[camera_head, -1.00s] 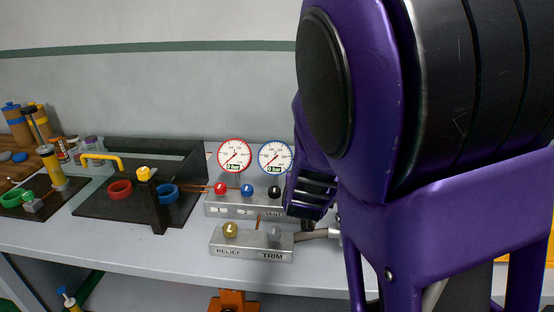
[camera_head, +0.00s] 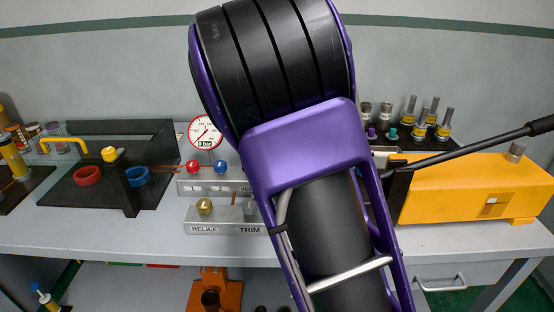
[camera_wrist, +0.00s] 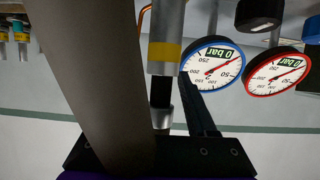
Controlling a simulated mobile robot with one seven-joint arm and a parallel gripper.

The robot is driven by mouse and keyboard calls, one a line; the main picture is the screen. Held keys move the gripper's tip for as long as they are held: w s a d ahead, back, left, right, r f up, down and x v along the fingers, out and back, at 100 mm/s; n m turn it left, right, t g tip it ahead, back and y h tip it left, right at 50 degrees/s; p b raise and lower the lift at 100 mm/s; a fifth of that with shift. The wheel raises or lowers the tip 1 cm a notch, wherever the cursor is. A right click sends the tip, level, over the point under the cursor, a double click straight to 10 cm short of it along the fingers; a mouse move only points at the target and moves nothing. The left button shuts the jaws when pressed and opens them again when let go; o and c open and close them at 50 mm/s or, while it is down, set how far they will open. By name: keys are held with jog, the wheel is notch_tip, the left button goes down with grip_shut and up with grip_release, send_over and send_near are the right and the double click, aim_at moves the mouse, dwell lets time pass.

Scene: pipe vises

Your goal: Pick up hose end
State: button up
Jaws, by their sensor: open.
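In the wrist view, a silver cylinder with a yellow band (camera_wrist: 165,52) and a black section below it stands between my fingers. It looks like the hose end, but I cannot be sure. Whether either finger touches the cylinder cannot be told. In the head view my arm hides my gripper and the hose end.
A blue-rimmed gauge (camera_wrist: 212,64) and a red-rimmed gauge (camera_wrist: 276,70) are close on the right. The RELIEF/TRIM block (camera_head: 220,229) stands at the bench front. A yellow pump (camera_head: 450,190) with a long black handle and a rack of fittings (camera_head: 420,132) are to the right.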

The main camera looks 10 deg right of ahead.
grip_shut()
dwell(1.3)
